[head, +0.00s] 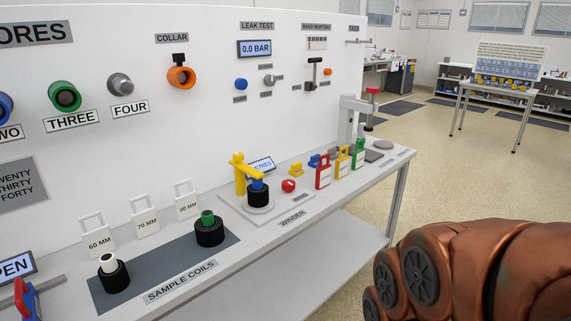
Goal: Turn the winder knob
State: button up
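A red knob (289,186) sits just right of the coil, near the label WIND. A small display behind is partly hidden by the yellow arm. My copper-coloured arm fills the lower right, apart from the bench. My gripper is not visible.
Sample coils (209,231) stand on a grey mat (165,267) to the left. Red, yellow and green tags (323,171) and a press-like stand (352,120) are to the right of the knob. The panel wall (200,110) rises behind. Open floor lies right of the bench.

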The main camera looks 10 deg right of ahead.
aim_at(288, 186)
jog(key=z, duration=0.5)
jog(key=i, duration=1.2)
jog(key=u, duration=0.85)
jog(key=i, duration=0.25)
jog(key=z, duration=0.75)
jog(key=k, duration=0.6)
jog(key=u, duration=1.65)
jog(key=i, duration=0.5)
jog(key=z, duration=0.05)
